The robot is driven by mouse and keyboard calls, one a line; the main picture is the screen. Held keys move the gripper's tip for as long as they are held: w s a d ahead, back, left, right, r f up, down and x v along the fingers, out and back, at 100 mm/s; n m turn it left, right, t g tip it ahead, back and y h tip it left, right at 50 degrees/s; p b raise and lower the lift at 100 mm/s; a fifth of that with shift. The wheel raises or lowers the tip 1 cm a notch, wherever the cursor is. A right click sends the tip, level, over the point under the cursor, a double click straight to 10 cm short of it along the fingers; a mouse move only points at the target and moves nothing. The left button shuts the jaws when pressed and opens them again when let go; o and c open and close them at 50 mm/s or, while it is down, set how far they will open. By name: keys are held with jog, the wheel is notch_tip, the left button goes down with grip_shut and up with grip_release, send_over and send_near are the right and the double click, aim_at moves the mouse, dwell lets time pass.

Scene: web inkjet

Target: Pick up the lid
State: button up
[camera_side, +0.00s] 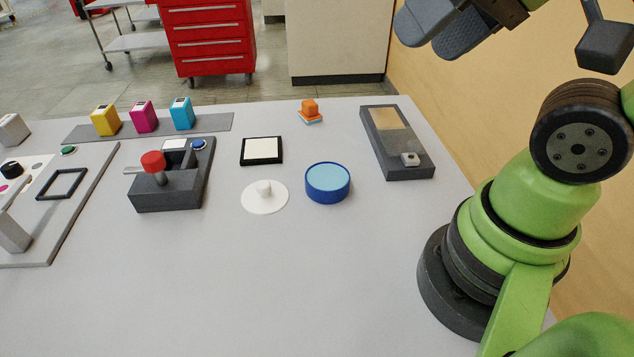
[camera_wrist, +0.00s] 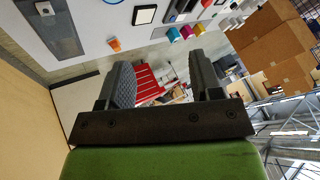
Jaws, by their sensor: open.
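The lid (camera_side: 264,196) is a flat white disc with a small white knob in its middle. It lies on the grey table, left of a round blue container (camera_side: 327,183) with a light blue inside. My gripper (camera_side: 443,22) is high at the top right in the side view, far above the table and apart from the lid. In the wrist view my gripper (camera_wrist: 163,85) has its two dark fingers spread wide with nothing between them. The lid cannot be made out in the wrist view.
A framed white pad (camera_side: 261,151) lies behind the lid. A grey device with a red knob (camera_side: 153,162) stands to the left. A grey block (camera_side: 408,165) is at the right. Yellow, magenta and cyan cartridges (camera_side: 143,117) stand at the back. The front of the table is clear.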

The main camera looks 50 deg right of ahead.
jog(key=g+h, duration=0.3)
jog(key=g, duration=0.3)
send_over(263, 184)
jog(key=s, duration=0.1)
jog(key=shift+m, duration=0.3)
notch_tip(263, 184, down, 24)
jog(key=shift+d+f, duration=0.15)
jog(key=shift+f, duration=0.1)
jog(key=shift+w+f, duration=0.2)
jog(key=shift+f, duration=0.8)
jog(key=shift+w+f, duration=0.15)
jog(key=shift+f, duration=0.85)
jog(key=shift+w+f, duration=0.2)
jog(key=shift+f, duration=0.8)
jog(key=c, duration=1)
